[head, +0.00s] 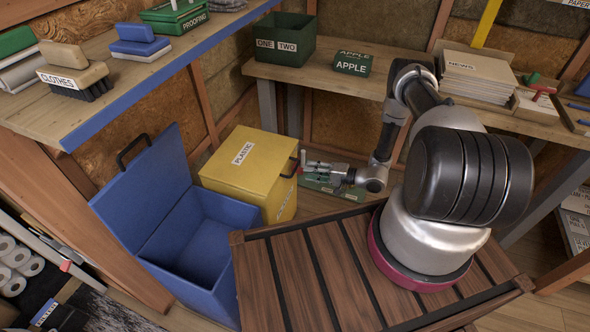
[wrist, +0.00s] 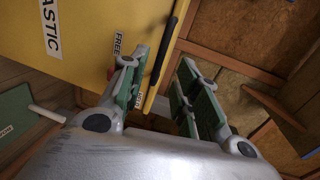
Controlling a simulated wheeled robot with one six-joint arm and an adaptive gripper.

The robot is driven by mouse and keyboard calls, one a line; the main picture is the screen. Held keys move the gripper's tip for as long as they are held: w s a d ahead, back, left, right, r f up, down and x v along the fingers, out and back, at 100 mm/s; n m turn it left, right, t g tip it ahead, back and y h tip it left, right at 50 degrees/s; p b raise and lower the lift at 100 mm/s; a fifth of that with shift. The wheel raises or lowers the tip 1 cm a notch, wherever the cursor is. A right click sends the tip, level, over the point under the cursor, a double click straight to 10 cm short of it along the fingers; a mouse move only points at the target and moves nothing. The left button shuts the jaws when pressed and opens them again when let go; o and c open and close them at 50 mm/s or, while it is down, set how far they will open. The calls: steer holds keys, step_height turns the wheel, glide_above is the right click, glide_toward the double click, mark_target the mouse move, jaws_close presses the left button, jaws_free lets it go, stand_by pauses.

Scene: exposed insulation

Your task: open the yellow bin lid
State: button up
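The yellow bin (head: 250,170) stands behind the open blue bin, with its lid (head: 245,150) closed and a PLASTIC label on top. A dark handle (head: 290,166) sits at the lid's right edge. My gripper (head: 306,166) is beside that edge, partly hard to make out. In the wrist view the yellow bin (wrist: 95,35) fills the upper left. The dark handle (wrist: 166,60) lies between the two green-padded fingers of my gripper (wrist: 166,68). The fingers are apart, with a gap on the handle's right side; contact on the left is unclear.
The blue bin (head: 205,245) stands open at the left front, its lid (head: 150,195) raised. A wooden shelf (head: 410,95) is behind my arm with a green box (head: 285,42) and papers. Another shelf (head: 110,75) overhangs at the upper left.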

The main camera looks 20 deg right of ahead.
mark_target(295, 169)
steer(key=x, duration=0.7)
steer(key=shift+w+a, duration=0.1)
steer(key=shift+a, duration=0.05)
jaws_close()
